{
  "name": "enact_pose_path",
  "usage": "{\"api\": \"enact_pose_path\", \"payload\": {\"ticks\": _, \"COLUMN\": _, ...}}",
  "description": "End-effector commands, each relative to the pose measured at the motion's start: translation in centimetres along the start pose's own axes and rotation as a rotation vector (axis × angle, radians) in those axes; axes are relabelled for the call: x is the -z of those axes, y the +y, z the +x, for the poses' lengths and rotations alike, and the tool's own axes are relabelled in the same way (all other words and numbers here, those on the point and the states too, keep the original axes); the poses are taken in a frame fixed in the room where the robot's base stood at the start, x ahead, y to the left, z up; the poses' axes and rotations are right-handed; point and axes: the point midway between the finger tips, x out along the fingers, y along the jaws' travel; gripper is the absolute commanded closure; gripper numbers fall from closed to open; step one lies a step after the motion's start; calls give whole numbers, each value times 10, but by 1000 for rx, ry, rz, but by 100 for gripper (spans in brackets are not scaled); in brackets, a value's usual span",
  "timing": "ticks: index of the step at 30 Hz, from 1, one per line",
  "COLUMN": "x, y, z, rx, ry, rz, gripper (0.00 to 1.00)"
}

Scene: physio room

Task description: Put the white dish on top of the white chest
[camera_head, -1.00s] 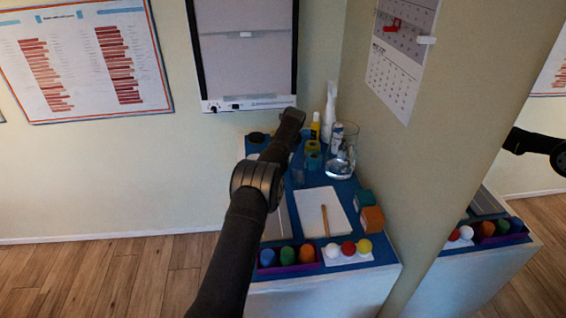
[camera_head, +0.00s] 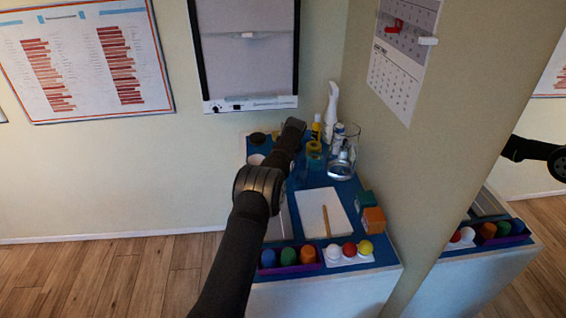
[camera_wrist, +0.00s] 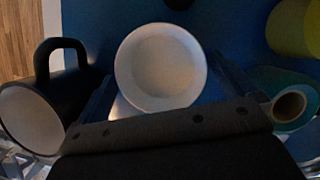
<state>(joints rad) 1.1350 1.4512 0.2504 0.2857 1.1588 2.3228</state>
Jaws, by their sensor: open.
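The white dish (camera_wrist: 160,67) is round and shallow and looks empty. It lies on the blue top in the wrist view. My gripper (camera_wrist: 166,88) is open, with one dark finger on each side of the dish's near part; I cannot tell whether they touch it. In the head view a pale round shape (camera_head: 256,159) left of my arm may be the dish, and my fingers are hidden behind the arm. A white cabinet (camera_head: 325,295) carries the blue top; I cannot tell whether it is the white chest.
A glass jug (camera_head: 342,160), white bottle (camera_head: 331,105) and notepad (camera_head: 322,214) crowd the blue top. A wall unit (camera_head: 248,103) hangs behind; a mirror is right.

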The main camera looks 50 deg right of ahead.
Motion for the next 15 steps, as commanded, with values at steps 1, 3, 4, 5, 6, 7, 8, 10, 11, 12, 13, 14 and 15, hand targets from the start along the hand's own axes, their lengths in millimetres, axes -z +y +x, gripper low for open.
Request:
{"api": "enact_pose_path", "payload": {"ticks": 1, "x": 0, "y": 0, "z": -4, "rx": 1, "ry": -1, "rz": 0, "gripper": 0}}
{"api": "enact_pose_path", "payload": {"ticks": 3, "x": -1, "y": -1, "z": -12, "rx": 1, "ry": -1, "rz": 0, "gripper": 0}}
{"api": "enact_pose_path", "payload": {"ticks": 4, "x": -1, "y": -1, "z": -16, "rx": 1, "ry": -1, "rz": 0, "gripper": 0}}
{"api": "enact_pose_path", "payload": {"ticks": 5, "x": -1, "y": -1, "z": -20, "rx": 1, "ry": -1, "rz": 0, "gripper": 0}}
{"api": "enact_pose_path", "payload": {"ticks": 6, "x": -1, "y": -1, "z": -27, "rx": 1, "ry": -2, "rz": 0, "gripper": 0}}
{"api": "enact_pose_path", "payload": {"ticks": 7, "x": -1, "y": 0, "z": -31, "rx": 1, "ry": -1, "rz": 0, "gripper": 0}}
{"api": "enact_pose_path", "payload": {"ticks": 8, "x": -1, "y": 0, "z": -37, "rx": 1, "ry": -2, "rz": 0, "gripper": 0}}
{"api": "enact_pose_path", "payload": {"ticks": 10, "x": -1, "y": 0, "z": -50, "rx": 1, "ry": -2, "rz": 1, "gripper": 0}}
{"api": "enact_pose_path", "payload": {"ticks": 11, "x": -1, "y": 0, "z": -56, "rx": 1, "ry": -2, "rz": 1, "gripper": 0}}
{"api": "enact_pose_path", "payload": {"ticks": 12, "x": 0, "y": 0, "z": -63, "rx": 1, "ry": -2, "rz": 1, "gripper": 0}}
{"api": "enact_pose_path", "payload": {"ticks": 13, "x": -1, "y": -1, "z": -69, "rx": 2, "ry": -2, "rz": 1, "gripper": 0}}
{"api": "enact_pose_path", "payload": {"ticks": 14, "x": -1, "y": -1, "z": -75, "rx": 1, "ry": -2, "rz": 1, "gripper": 0}}
{"api": "enact_pose_path", "payload": {"ticks": 15, "x": -1, "y": -1, "z": -82, "rx": 1, "ry": -2, "rz": 1, "gripper": 0}}
